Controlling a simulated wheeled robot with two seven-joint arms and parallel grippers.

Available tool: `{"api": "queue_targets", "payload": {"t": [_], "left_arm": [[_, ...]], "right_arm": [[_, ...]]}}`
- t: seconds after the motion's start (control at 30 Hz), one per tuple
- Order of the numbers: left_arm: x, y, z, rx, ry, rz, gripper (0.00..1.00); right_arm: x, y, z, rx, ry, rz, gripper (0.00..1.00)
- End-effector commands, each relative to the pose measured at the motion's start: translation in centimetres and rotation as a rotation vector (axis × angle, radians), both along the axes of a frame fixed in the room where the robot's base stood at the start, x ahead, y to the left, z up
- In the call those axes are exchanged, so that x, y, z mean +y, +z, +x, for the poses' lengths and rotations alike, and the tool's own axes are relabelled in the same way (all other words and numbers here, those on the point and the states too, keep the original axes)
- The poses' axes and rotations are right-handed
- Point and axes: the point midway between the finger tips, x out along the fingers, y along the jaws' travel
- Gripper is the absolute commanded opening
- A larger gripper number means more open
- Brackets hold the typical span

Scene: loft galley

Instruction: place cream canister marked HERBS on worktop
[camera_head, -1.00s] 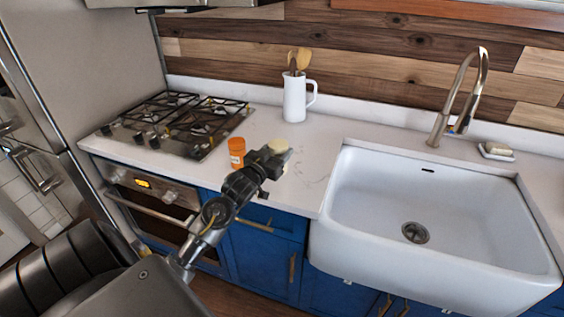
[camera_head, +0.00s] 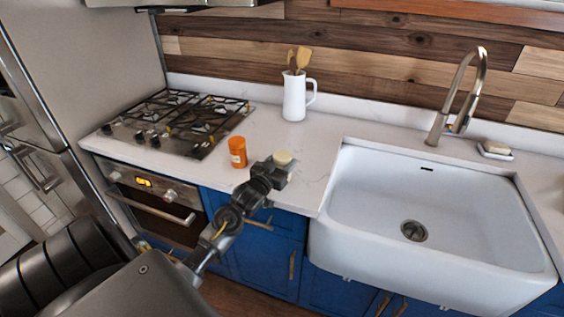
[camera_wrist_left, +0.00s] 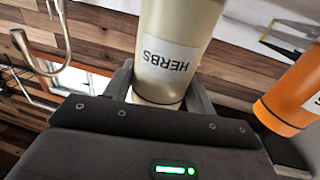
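The cream canister marked HERBS (camera_wrist_left: 172,52) fills the middle of the left wrist view, between the two fingers of my left gripper (camera_wrist_left: 160,88); its label reads upside down there. In the head view only its pale top (camera_head: 283,157) shows beyond my left gripper (camera_head: 276,168), which hides the rest. The fingers look closed on the canister. It is over or at the front part of the white worktop (camera_head: 318,146); I cannot tell whether its base touches. My right gripper is not in view.
An orange bottle (camera_head: 237,152) stands just left of the canister, also in the wrist view (camera_wrist_left: 290,92). The gas hob (camera_head: 178,122) is left, the white sink (camera_head: 425,215) right. A white utensil jug (camera_head: 294,97) stands behind. Worktop between jug and canister is clear.

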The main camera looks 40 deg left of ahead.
Motion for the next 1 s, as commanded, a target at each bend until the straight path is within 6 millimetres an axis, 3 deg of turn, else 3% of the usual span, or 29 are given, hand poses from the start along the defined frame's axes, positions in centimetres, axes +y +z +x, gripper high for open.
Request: {"api": "queue_targets", "payload": {"t": [0.03,0.17,0.53,1.0], "left_arm": [[0.0,0.0,0.0,0.001,0.0,0.0,0.62],[0.0,0.0,0.0,0.001,0.0,0.0,0.77],[-0.1,0.0,-0.5,0.003,0.0,-0.001,0.77],[-1.7,-0.1,-9.4,0.004,-0.001,-0.001,0.77]], "right_arm": [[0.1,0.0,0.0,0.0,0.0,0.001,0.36],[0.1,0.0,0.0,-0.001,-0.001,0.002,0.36],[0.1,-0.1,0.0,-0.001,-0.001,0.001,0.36],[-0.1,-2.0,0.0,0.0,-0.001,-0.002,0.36]]}}
